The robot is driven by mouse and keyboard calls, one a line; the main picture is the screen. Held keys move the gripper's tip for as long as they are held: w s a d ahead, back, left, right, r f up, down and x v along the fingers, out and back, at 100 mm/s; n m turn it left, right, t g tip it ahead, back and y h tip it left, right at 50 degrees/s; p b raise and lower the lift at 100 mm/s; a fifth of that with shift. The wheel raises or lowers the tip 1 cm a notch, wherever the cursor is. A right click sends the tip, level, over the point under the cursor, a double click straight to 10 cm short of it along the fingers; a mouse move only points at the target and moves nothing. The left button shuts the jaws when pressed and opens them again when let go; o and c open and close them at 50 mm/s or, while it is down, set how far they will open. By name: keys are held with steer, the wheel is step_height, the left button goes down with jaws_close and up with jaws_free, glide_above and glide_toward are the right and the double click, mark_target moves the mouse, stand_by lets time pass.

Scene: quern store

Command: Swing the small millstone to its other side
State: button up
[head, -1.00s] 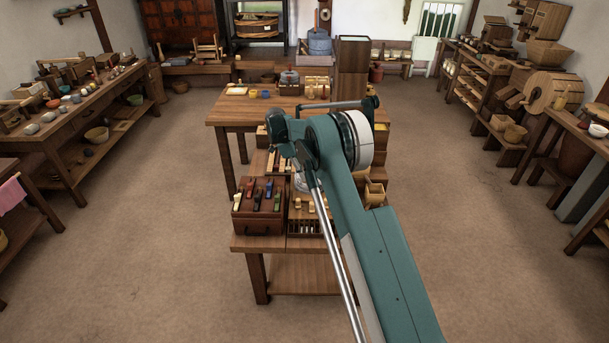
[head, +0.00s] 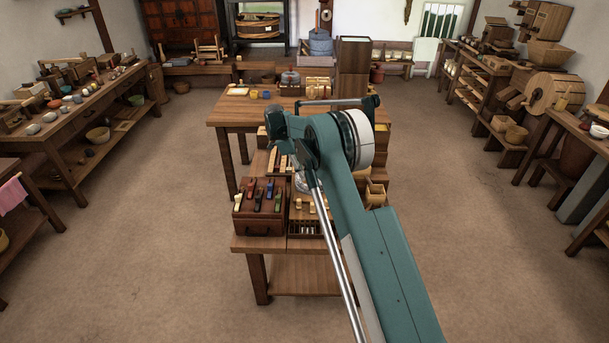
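My teal arm covers the middle of the near bench, so another stone there could be hidden. My gripper is not visible; the arm hides the area where its end may be.
The near bench (head: 262,244) holds a brown box (head: 258,226) with several coloured-handled tools, a slotted wooden rack (head: 304,229) and small wooden boxes. A tall dark wooden cabinet (head: 353,68) stands at the far table's right. Crowded side benches line both walls; the floor between is clear.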

steer(key=v, duration=1)
steer(key=shift+r, duration=0.1)
